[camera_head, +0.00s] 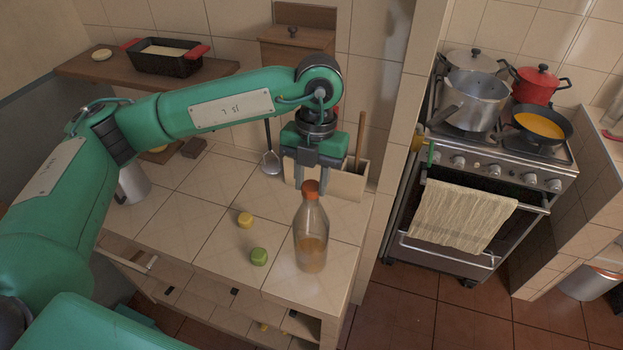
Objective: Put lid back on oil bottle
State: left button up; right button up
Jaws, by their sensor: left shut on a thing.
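The oil bottle (311,234) stands upright near the right front part of the tiled counter, clear with brownish oil in its lower part. The orange-red lid (311,188) is at the top of the bottle's neck, in line with it. I cannot tell whether it is seated or just resting there. My left gripper (312,183) points down over the bottle, its fingers either side of the lid and shut on it. My right gripper is out of view.
A metal pot (132,186) is at left. The stove (490,165) is beyond a tiled wall.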

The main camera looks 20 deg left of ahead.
pick_arm(q)
jog(key=o, duration=1.5)
jog(key=shift+r, duration=0.15)
jog(key=shift+r+p, duration=1.4)
jog(key=shift+r, duration=1.95)
jog(key=shift+c, duration=0.2)
grip_shut()
